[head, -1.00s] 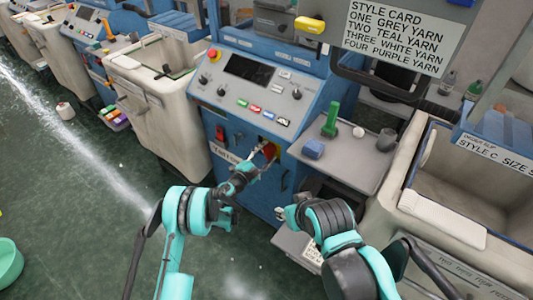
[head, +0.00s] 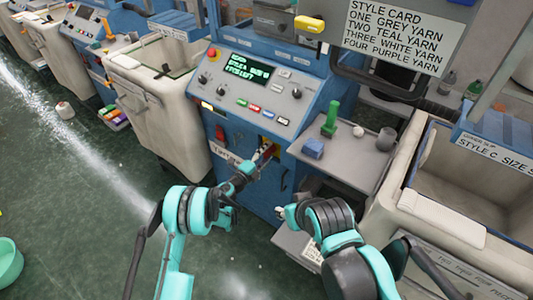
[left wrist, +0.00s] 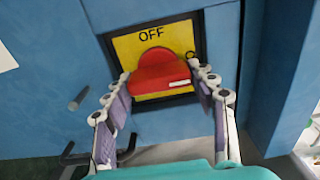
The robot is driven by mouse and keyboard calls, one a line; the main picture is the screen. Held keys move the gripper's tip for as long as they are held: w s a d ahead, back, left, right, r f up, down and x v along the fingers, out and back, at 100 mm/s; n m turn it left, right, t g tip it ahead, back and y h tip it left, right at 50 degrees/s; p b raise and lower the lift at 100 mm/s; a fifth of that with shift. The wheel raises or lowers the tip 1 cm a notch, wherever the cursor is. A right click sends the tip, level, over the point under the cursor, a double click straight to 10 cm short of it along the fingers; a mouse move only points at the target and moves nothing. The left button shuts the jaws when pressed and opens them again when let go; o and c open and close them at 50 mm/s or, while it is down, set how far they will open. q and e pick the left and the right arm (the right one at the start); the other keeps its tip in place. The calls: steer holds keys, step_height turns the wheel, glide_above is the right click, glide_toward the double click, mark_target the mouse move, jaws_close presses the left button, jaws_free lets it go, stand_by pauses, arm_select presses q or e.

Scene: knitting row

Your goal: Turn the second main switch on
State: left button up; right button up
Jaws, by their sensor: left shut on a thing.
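A red rotary switch handle (left wrist: 160,72) sits on a yellow plate (left wrist: 150,42) marked OFF at its top, in the left wrist view. A white mark on the handle points right. In the head view the handle (head: 268,152) is partly covered by my left gripper (head: 262,158). My left gripper (left wrist: 163,84) is shut on the handle, a finger on each side. Another red switch (head: 219,132) is on the same blue cabinet to the left. The console display (head: 250,68) is lit with green text. My right arm's end (head: 283,212) is near the cabinet; its fingers cannot be made out.
Cream bins stand on both sides (head: 155,100). The green floor (head: 70,200) at left is mostly clear.

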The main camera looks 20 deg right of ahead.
stand_by(0.3)
arm_select(q)
steer(key=o, duration=0.9)
steer(key=v, duration=0.7)
steer(key=shift+s+a, duration=0.15)
steer(key=shift+a, duration=0.05)
